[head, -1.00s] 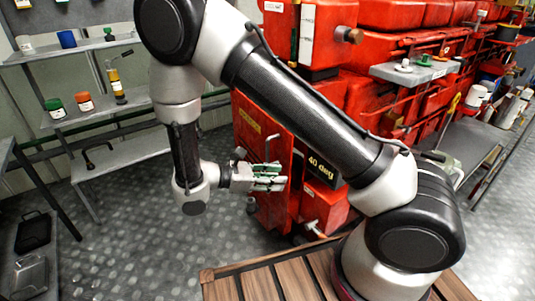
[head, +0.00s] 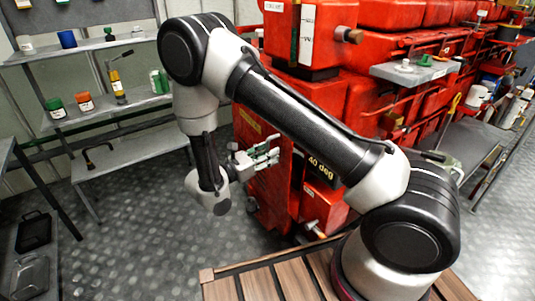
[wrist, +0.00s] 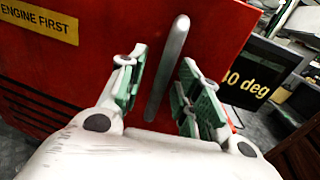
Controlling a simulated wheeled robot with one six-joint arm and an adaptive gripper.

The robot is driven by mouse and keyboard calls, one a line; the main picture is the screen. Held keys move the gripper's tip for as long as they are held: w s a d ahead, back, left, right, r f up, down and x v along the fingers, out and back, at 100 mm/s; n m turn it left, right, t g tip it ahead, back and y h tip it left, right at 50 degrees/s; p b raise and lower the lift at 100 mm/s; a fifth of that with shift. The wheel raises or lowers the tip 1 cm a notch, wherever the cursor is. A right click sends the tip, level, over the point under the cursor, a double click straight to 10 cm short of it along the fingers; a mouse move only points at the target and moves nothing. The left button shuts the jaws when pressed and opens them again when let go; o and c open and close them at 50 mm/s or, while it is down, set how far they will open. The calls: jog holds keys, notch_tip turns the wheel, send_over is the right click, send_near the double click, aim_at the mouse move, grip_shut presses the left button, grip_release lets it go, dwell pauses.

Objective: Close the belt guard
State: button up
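The belt guard (wrist: 90,60) appears as a red panel with a yellow label reading "ENGINE FIRST" in the wrist view. In the head view its red face (head: 247,182) is partly hidden behind my arm and gripper. A grey bar handle (wrist: 168,65) stands slightly tilted on the panel. My gripper (head: 276,150) is open in front of the panel. In the wrist view its green-padded fingers (wrist: 163,78) lie on either side of the handle, with gaps visible on both sides. I cannot tell how deep the handle sits between them.
A black "40 deg" sign (head: 320,170) is right of the panel. Red machinery (head: 400,100) fills the right side. A shelf (head: 110,110) with bottles stands at the left. Wooden slats (head: 265,283) are under my arm's base.

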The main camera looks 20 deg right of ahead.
aim_at(281, 149)
jog(key=shift+d, duration=0.1)
jog(key=shift+c, duration=0.2)
grip_shut()
jog(key=shift+s+d+x, duration=0.1)
jog(key=shift+s+x, duration=0.05)
jog(key=shift+x, duration=0.6)
jog(key=shift+s+d+x, duration=0.1)
jog(key=shift+s+x, duration=0.1)
jog(key=shift+x, duration=0.6)
jog(key=shift+s+x, duration=0.15)
jog(key=shift+x, duration=0.6)
jog(key=shift+d, duration=0.1)
grip_release()
jog(key=shift+d, duration=0.15)
jog(key=shift+o, duration=0.2)
jog(key=v, duration=1.2)
